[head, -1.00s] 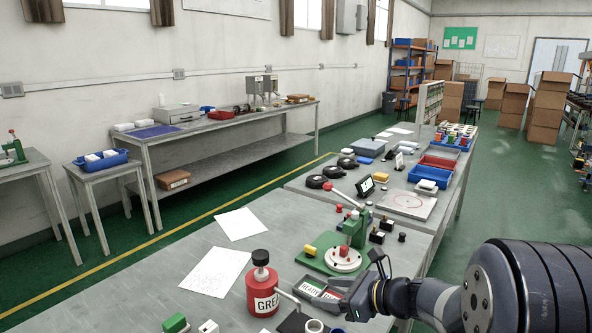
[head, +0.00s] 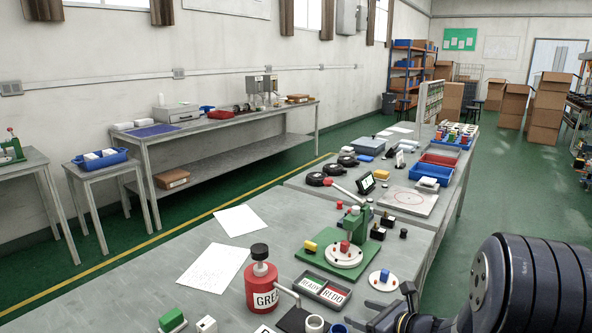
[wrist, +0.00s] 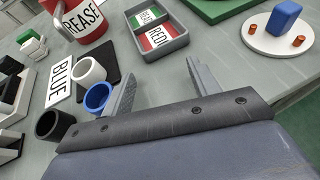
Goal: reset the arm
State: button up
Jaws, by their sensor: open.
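My gripper (head: 388,303) is low at the lower right of the head view, over the near end of the workbench (head: 225,315). In the wrist view its two fingers (wrist: 160,72) stand wide apart with nothing between them. A grey two-part tray (wrist: 160,38) marked READY and REDO lies beyond the fingertips. A white disc (wrist: 265,42) with a blue block (wrist: 286,18) and orange pegs lies to the right. A blue ring or cup (wrist: 98,97) sits close by the left finger; I cannot tell whether they touch.
A red grease can (head: 262,290) with a spout stands left of the tray. A green press fixture (head: 345,250) stands behind it. White and black cups and a BLUE label (wrist: 60,82) lie left of the gripper. Paper sheets (head: 213,268) lie on clear bench at left.

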jog(key=shift+v, duration=2.2)
